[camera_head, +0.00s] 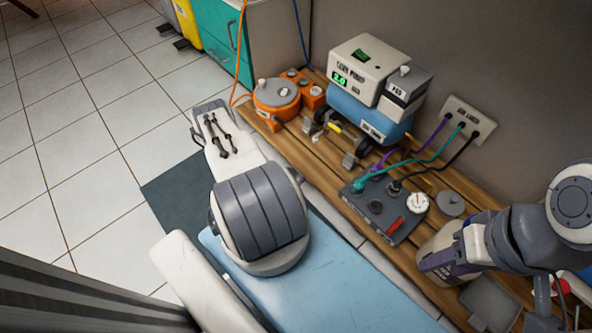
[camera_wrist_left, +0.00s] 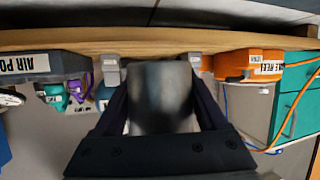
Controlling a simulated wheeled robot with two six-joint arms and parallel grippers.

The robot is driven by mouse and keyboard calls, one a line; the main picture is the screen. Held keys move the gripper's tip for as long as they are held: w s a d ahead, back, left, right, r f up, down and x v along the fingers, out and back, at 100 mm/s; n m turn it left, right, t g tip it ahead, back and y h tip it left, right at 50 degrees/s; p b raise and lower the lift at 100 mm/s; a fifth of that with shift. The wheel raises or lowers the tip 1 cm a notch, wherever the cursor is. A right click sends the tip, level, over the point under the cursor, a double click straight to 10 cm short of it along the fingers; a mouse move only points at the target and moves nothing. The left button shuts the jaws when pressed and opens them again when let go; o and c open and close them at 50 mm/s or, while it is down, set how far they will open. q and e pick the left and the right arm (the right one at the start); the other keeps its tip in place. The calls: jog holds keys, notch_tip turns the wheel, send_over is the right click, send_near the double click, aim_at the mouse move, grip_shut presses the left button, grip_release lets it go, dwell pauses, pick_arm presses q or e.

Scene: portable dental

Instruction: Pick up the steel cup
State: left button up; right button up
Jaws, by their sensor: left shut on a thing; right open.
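The steel cup (camera_wrist_left: 160,88) is a dark grey, smooth cylinder in the middle of the left wrist view. My left gripper (camera_wrist_left: 160,100) is shut on it, with one dark finger against each side. The lower part of the picture is filled by the dark gripper body, and the cup looks blurred at this close range. In the head view I cannot make out the cup clearly. My right arm comes in at the right of the head view. Its gripper (camera_head: 455,258) is open beside a beige container (camera_head: 435,250), and its fingers are partly hidden.
The wooden bench (camera_head: 325,180) runs along the wall. It carries an orange cable reel (camera_head: 275,95), a blue tank (camera_head: 365,112) under white units and a dark air box (camera_head: 385,215) with cables. Tiled floor (camera_head: 80,150) lies open at left.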

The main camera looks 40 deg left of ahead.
pick_arm(q)
jog(key=shift+s+d, duration=0.15)
jog(key=shift+s, duration=0.55)
jog(key=shift+r, duration=0.1)
dwell(1.4)
